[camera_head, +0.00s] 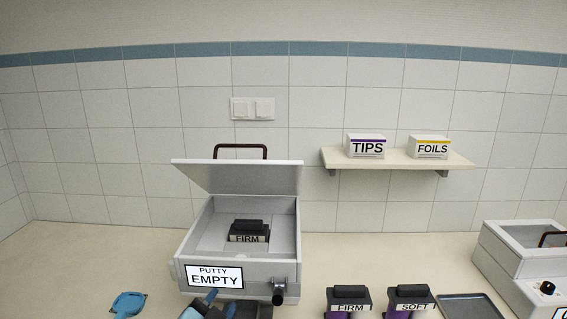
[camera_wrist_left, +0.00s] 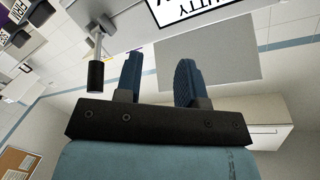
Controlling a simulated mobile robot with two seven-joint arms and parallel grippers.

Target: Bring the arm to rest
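My left gripper (camera_head: 221,304) is at the bottom of the head view, in front of the grey box. In the left wrist view its two blue fingers (camera_wrist_left: 158,78) stand apart with nothing between them, so it is open. The grey box (camera_head: 194,246) has its lid (camera_head: 240,178) raised and a label reading PUTTY EMPTY (camera_head: 214,277). A dark-topped FIRM container (camera_head: 249,231) sits inside it. A latch with a dark knob (camera_head: 279,292) is on the box front; the knob also shows in the left wrist view (camera_wrist_left: 96,75), left of the fingers. My right gripper is not in view.
FIRM (camera_head: 348,298) and SOFT (camera_head: 410,298) containers stand right of the box, beside a dark tray (camera_head: 470,307). A grey machine (camera_head: 510,265) is at far right. A blue item (camera_head: 128,303) lies at left. A wall shelf (camera_head: 397,160) holds TIPS and FOILS boxes.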

